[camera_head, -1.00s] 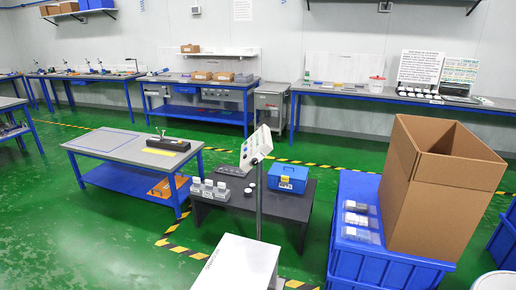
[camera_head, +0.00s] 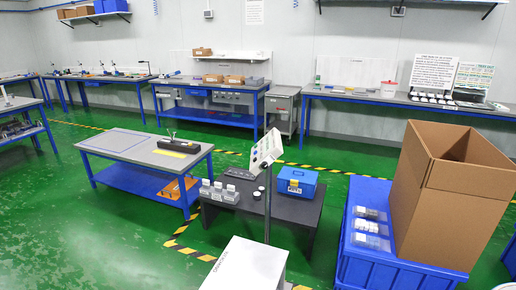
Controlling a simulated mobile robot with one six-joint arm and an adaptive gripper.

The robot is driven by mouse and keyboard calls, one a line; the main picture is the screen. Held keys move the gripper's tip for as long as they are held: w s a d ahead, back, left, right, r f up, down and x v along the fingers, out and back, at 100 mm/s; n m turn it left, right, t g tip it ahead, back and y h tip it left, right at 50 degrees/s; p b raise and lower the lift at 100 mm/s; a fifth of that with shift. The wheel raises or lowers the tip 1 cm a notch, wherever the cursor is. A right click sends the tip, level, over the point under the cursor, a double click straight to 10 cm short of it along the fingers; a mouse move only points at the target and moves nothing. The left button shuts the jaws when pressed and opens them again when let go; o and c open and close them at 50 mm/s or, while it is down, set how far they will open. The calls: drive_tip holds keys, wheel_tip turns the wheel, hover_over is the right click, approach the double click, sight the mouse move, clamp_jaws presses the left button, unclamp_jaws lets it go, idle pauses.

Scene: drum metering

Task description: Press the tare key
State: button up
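A scale's tilted indicator panel (camera_head: 265,151) stands on a thin grey post (camera_head: 267,205) near the middle of the view. It is seen at a steep angle, with small coloured marks on its face; I cannot read which one is the tare key. A white box-like platform (camera_head: 244,266) is at the foot of the post, at the bottom of the view. My gripper is not in view.
Behind the post, a low dark table (camera_head: 292,210) holds a blue case (camera_head: 297,182) and small grey-white containers (camera_head: 220,192). To the right, a tall cardboard box (camera_head: 438,200) stands by clear packs on a blue crate (camera_head: 361,262). Green floor (camera_head: 100,235) is open at left.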

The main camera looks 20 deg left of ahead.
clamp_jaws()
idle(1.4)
